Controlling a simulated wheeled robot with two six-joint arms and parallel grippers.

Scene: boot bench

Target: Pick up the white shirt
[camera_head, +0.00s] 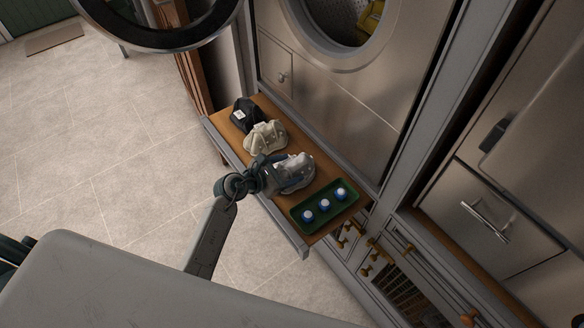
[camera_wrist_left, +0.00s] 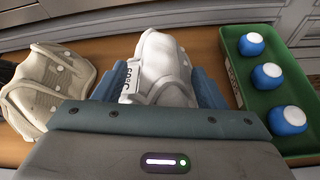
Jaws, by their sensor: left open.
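The white shirt (camera_head: 299,168) is a folded pale bundle on the pull-out wooden shelf, between a beige bundle and a green tray. In the left wrist view the white shirt (camera_wrist_left: 163,62) carries a label that reads 60°C. My left gripper (camera_head: 283,175) is over it with the jaws open. In the left wrist view the blue-grey fingers of my left gripper (camera_wrist_left: 155,90) stand on either side of the shirt, and the gripper body hides its near part. I cannot tell whether the fingers touch the cloth. My right gripper is not in view.
The beige bundle (camera_head: 265,137) and a black bundle (camera_head: 244,114) lie farther along the shelf (camera_head: 226,131). The green tray (camera_head: 342,206) holds three blue-and-white pods (camera_head: 325,205) close beside the shirt. A washing machine with an open round door (camera_head: 160,40) stands behind.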

